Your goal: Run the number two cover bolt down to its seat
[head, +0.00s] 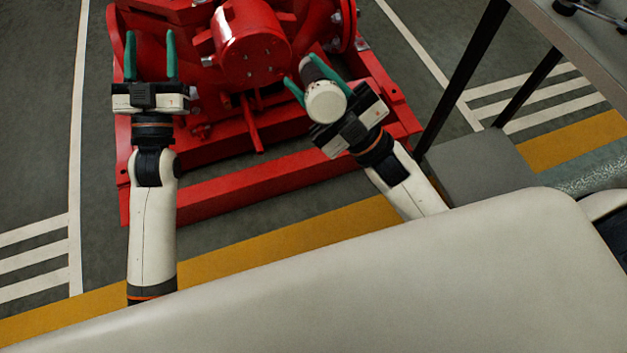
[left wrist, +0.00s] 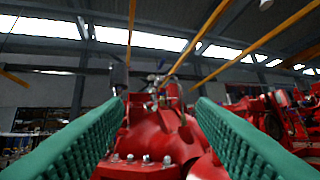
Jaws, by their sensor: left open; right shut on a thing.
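The red pump (head: 285,125) stands below me in the head view. Its round end cover (head: 250,45) faces me with small bolt heads or holes on it; I cannot tell which is number two. My right gripper (head: 328,80) is shut on a pale cylindrical tool (head: 326,103) with a darker body, right of the cover. In the left wrist view, red pump casing (left wrist: 150,140) with a row of bolts shows between the open fingers.
The pump sits on a red base frame (head: 270,178) on a dark floor with white and yellow lines. A dark-legged table (head: 590,40) stands at the upper right with objects on it. A grey box (head: 475,165) stands below it.

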